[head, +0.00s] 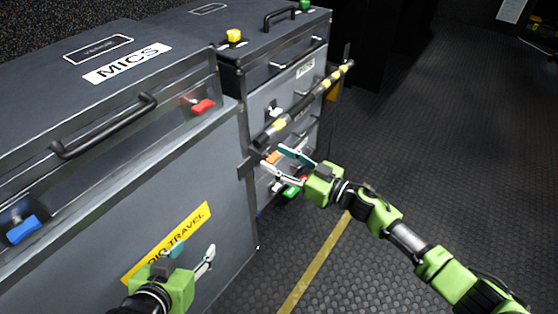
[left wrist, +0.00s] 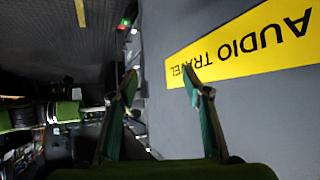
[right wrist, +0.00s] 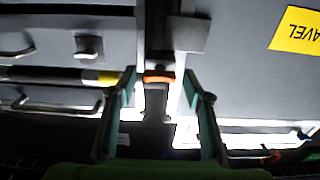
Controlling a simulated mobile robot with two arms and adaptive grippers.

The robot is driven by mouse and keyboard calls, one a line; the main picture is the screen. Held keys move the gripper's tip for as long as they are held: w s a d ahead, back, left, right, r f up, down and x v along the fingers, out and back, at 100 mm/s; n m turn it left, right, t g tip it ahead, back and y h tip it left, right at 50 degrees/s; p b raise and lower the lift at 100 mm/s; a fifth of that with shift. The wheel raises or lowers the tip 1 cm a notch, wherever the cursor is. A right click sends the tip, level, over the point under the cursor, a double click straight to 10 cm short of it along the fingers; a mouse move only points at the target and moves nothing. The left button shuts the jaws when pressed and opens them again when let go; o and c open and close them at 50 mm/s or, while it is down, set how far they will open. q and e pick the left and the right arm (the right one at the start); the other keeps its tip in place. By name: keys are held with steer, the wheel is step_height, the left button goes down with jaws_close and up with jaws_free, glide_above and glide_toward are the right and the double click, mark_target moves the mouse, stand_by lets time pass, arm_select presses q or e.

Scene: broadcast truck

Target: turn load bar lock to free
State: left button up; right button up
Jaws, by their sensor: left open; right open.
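The load bar (head: 306,103), black with yellow bands, runs across the front of the farther case. It also shows in the right wrist view (right wrist: 55,76). A small orange lever (head: 272,157), which looks like the bar's lock, is at the bar's near end; it also shows in the right wrist view (right wrist: 158,78). My right gripper (head: 270,156) is open, its fingertips on either side of the orange lever. I cannot tell whether they touch it. My left gripper (head: 196,248) is open and empty in front of the near case, by the yellow label (left wrist: 240,45).
The near case (head: 230,215) has red (head: 203,106) and blue (head: 22,229) latches and a black handle (head: 105,125). A green-and-red part (head: 293,189) sits low beside my right gripper. The dark floor (head: 430,150) to the right is open, with a yellow line (head: 315,262).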

steer(key=c, duration=1.1)
arm_select(q)
steer(key=shift+f, duration=0.1)
